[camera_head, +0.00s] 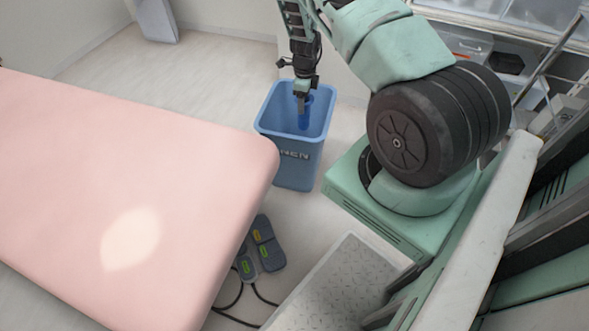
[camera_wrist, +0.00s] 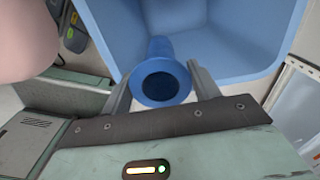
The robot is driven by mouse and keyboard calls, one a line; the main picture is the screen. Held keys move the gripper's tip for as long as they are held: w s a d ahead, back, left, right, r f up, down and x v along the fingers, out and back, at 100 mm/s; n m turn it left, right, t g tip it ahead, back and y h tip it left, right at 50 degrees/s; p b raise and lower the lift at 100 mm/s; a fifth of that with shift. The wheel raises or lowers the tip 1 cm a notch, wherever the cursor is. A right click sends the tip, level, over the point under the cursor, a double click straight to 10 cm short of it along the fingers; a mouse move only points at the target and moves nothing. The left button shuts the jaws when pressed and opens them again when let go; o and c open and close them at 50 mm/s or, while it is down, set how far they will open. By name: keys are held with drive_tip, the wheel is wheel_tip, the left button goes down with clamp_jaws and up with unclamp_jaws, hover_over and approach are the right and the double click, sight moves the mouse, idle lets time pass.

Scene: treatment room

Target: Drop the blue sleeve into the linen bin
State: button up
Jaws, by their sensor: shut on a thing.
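The blue sleeve (camera_wrist: 160,84) is a dark blue tube with a flared, open end, held between the two fingers of my gripper (camera_wrist: 160,88) in the wrist view. The linen bin (camera_head: 293,154) is a blue, open-topped square bin with lettering on its front, standing on the floor beyond the bed's corner. In the head view my gripper (camera_head: 301,99) points down at the bin's mouth, and the sleeve (camera_head: 305,113) hangs below it inside the bin's outline. The bin's inner walls (camera_wrist: 235,40) surround the sleeve's far end in the wrist view. The exact depth is hard to tell.
A pink treatment bed (camera_head: 110,190) fills the left side, its corner close to the bin. A foot pedal (camera_head: 262,243) with cables lies on the floor by the bed. A metal step plate (camera_head: 340,285) is at the lower middle. Shelving (camera_head: 480,50) stands at the upper right.

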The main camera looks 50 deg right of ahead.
wheel_tip(320, 180, down, 30)
drive_tip(key=b, duration=2.3)
drive_tip(key=shift+w, duration=0.25)
drive_tip(key=shift+f, duration=0.6)
drive_tip(key=o, duration=1.3)
wheel_tip(320, 180, up, 13)
drive_tip(key=p, duration=0.6)
drive_tip(key=shift+r, duration=0.15)
